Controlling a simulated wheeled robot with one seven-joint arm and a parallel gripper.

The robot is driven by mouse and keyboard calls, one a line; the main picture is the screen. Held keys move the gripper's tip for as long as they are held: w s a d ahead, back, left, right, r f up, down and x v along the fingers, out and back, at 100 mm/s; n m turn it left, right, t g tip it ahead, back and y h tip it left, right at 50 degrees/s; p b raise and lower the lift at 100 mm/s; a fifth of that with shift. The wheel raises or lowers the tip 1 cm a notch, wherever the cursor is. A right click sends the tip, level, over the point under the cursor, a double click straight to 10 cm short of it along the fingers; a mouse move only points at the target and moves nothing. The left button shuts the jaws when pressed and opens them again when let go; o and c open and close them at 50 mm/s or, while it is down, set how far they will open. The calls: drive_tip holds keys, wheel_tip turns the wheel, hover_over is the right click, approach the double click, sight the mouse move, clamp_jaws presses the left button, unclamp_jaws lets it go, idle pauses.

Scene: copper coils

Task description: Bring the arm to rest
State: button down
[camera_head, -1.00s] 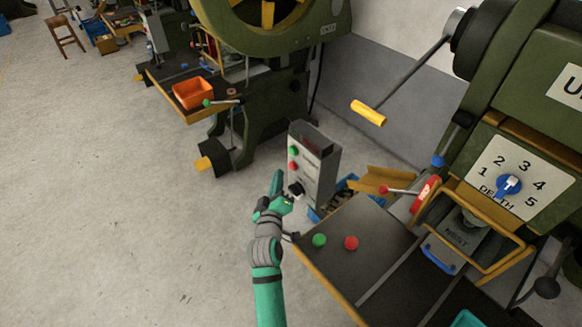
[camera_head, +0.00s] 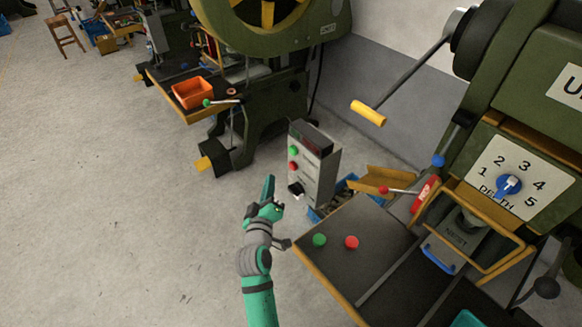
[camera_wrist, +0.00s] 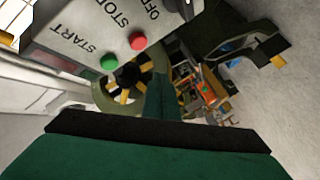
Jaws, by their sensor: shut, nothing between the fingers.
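My gripper (camera_head: 268,190) is at the end of my green and grey arm, in the middle of the head view. It is shut and holds nothing. It is in the air, left of the grey control box (camera_head: 314,165) and apart from it. The box has a green button, a red button and a black switch on its front. In the wrist view my gripper (camera_wrist: 157,90) points past the box (camera_wrist: 85,35), whose START, STOP and OFF labels show close by at the upper left.
A press with a dark table (camera_head: 355,225) stands at the right, with a green and a red button on the table. Another press with an orange bin (camera_head: 193,93) stands behind. The floor (camera_head: 110,200) at the left is clear.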

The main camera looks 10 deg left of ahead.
drive_tip(key=s+d+f+m, duration=0.1)
drive_tip(key=s+d+f, duration=0.3)
drive_tip(key=s, duration=0.3)
drive_tip(key=s+d+f+m+g, duration=0.1)
drive_tip(key=s+d+f+m, duration=0.1)
drive_tip(key=s+d+f, duration=0.3)
drive_tip(key=s+d+f+m, duration=0.1)
drive_tip(key=s+d+f, duration=0.15)
drive_tip(key=s, duration=0.55)
drive_tip(key=s+d+r+m, duration=0.2)
drive_tip(key=s, duration=0.5)
drive_tip(key=s+d+r+m+h, duration=0.1)
drive_tip(key=s+d+r+m, duration=0.1)
drive_tip(key=s, duration=0.6)
drive_tip(key=s+d+r+m+h, duration=0.1)
drive_tip(key=s+d+r+m, duration=0.2)
drive_tip(key=s, duration=0.4)
drive_tip(key=shift+s+d+g, duration=0.3)
drive_tip(key=shift+s+d, duration=0.05)
drive_tip(key=shift+d, duration=0.3)
